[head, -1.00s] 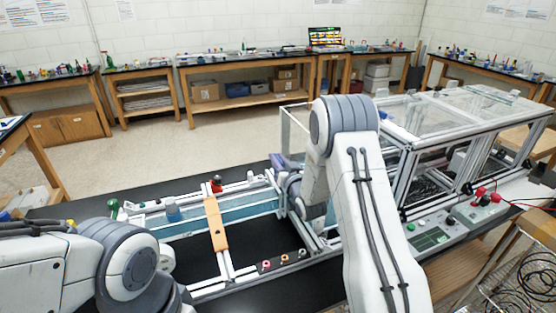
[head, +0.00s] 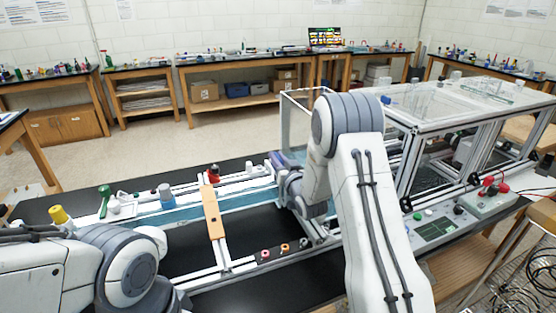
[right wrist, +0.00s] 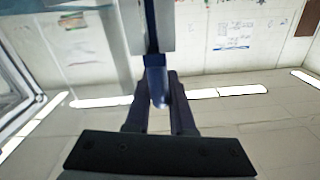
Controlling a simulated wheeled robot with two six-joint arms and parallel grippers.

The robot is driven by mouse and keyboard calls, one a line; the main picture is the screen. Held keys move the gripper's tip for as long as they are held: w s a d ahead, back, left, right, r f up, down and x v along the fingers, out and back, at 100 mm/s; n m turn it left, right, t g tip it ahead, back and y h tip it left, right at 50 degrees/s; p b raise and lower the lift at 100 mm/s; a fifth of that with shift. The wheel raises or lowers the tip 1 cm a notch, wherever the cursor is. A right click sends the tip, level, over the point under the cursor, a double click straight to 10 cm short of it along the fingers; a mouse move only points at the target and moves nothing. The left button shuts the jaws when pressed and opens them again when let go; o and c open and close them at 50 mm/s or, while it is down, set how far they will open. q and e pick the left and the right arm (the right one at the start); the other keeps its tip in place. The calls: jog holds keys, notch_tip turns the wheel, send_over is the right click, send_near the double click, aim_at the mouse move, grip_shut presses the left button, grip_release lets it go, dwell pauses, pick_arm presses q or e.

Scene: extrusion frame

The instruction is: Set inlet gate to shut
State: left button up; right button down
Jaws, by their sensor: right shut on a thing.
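My right gripper (right wrist: 158,105) shows in the right wrist view, its dark fingers closed around a blue handle (right wrist: 156,80). The handle hangs from a narrow dark blue strip beside a pale plate (right wrist: 135,25). I take this for the inlet gate's handle, but its label and the gate's position are not readable. In the head view my right gripper (head: 280,162) is at the near left end of the clear tank frame, largely hidden behind my wrist. My left arm comes in at the lower left, with its gripper out of view.
An extrusion channel with an orange crossbar (head: 214,212) lies left of my right arm. A blue-grey cup (head: 166,195), a green item (head: 104,197) and a yellow-topped item (head: 60,215) stand near its left end. The framed clear enclosure (head: 440,110) and control panel (head: 436,230) are on the right.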

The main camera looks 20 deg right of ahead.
jog(key=shift+a+f, duration=0.15)
jog(key=shift+f, duration=0.2)
jog(key=c, duration=0.8)
grip_release()
jog(key=shift+r, duration=0.1)
jog(key=s+b, duration=0.3)
jog(key=s, duration=0.7)
jog(key=shift+s+d+b, duration=0.3)
jog(key=shift+b, duration=0.05)
